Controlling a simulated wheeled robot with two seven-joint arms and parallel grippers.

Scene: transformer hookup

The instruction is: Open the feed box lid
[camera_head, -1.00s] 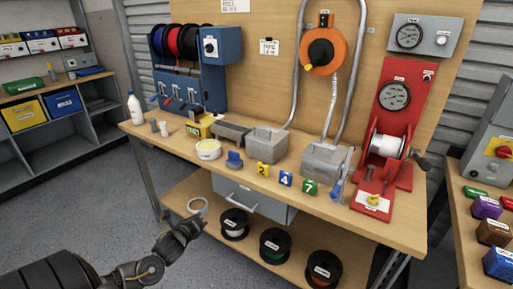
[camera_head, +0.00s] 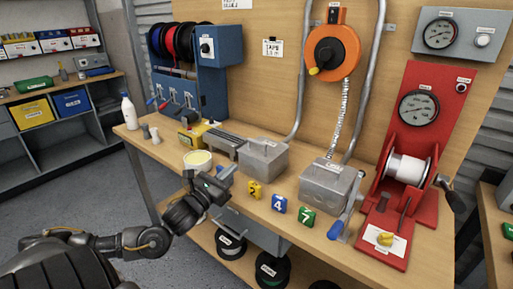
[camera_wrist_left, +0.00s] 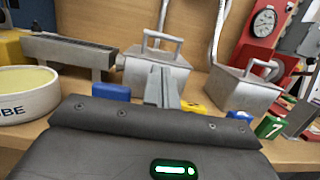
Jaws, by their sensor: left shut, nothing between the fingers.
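Two grey metal boxes with handled lids stand on the workbench, both lids down: a left box (camera_head: 263,158) and a right box (camera_head: 328,183). I cannot read which one is the feed box. The wrist view shows the left box (camera_wrist_left: 153,72) straight ahead and the right box (camera_wrist_left: 240,90) to its right. My left gripper (camera_head: 226,173) is shut and empty, in front of the left box and apart from it. Its fingers (camera_wrist_left: 163,87) point toward the left box. My right gripper is not in view.
Numbered yellow, blue and green blocks (camera_head: 279,203) line the bench's front. A white tub (camera_head: 197,161) and a grey slotted trough (camera_head: 224,144) lie left of the boxes. A red winch stand (camera_head: 408,167) and a blue-handled lever (camera_head: 337,229) are at right. Conduits rise behind both boxes.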

